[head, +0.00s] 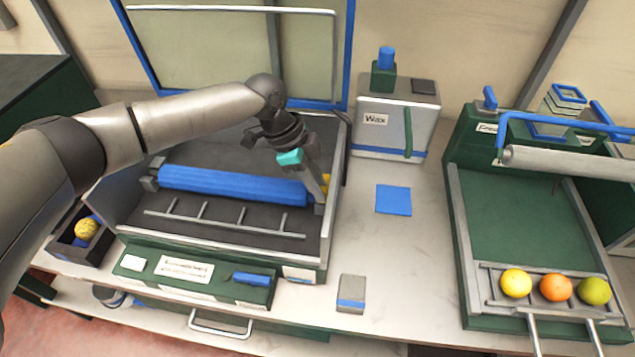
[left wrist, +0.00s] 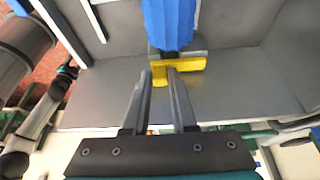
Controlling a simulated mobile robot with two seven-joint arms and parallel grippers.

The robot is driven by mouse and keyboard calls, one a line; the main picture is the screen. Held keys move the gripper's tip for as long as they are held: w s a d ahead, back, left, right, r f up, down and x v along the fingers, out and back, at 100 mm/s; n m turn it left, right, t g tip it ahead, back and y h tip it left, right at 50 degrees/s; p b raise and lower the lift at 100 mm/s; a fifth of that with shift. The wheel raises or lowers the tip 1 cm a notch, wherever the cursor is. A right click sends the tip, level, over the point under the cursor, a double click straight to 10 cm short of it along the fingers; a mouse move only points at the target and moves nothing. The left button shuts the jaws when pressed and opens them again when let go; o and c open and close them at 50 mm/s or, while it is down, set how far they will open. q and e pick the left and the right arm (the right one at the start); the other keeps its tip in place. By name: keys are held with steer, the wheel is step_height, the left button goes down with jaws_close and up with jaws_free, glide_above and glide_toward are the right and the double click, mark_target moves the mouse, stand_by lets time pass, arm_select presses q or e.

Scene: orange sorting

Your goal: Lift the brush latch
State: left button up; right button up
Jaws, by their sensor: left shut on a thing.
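The blue brush roller (head: 232,186) lies across the open machine bed, and its end shows in the left wrist view (left wrist: 169,22). A yellow latch (left wrist: 190,62) sits at the roller's right end; only a bit of it shows in the head view (head: 327,182). My left gripper (head: 321,192) reaches down at that end. In the left wrist view its two fingertips (left wrist: 159,74) are close together on the yellow latch, shut on it. The latch part between the fingers is partly hidden. My right gripper is in neither view.
The bed's grey side walls stand close around my left gripper. The wax box (head: 395,125) stands to the right, with a blue square (head: 393,199) on the counter before it. A green tray (head: 520,225) with fruit (head: 556,287) is farther right. A small grey block (head: 351,292) stands near the front edge.

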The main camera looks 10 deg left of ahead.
mark_target(326, 189)
arm_select(q)
jaws_close()
stand_by(0.7)
steer(key=shift+w+r, duration=0.1)
steer(key=shift+w, duration=0.05)
steer(key=shift+w+r+g, duration=0.25)
steer(key=shift+w+g, duration=0.05)
steer(key=shift+g, duration=0.4)
steer(key=shift+w+r+n+g+b, duration=0.25)
steer(key=shift+w+n+g+b, duration=0.15)
steer(key=shift+g+b, duration=0.65)
steer(key=w+g+b, duration=0.1)
steer(key=b, duration=0.5)
steer(key=shift+r+b, duration=0.3)
steer(key=shift+r, duration=0.05)
steer(key=shift+r+g+b, duration=0.2)
steer(key=shift+g+b, duration=0.15)
steer(key=shift+b, duration=0.45)
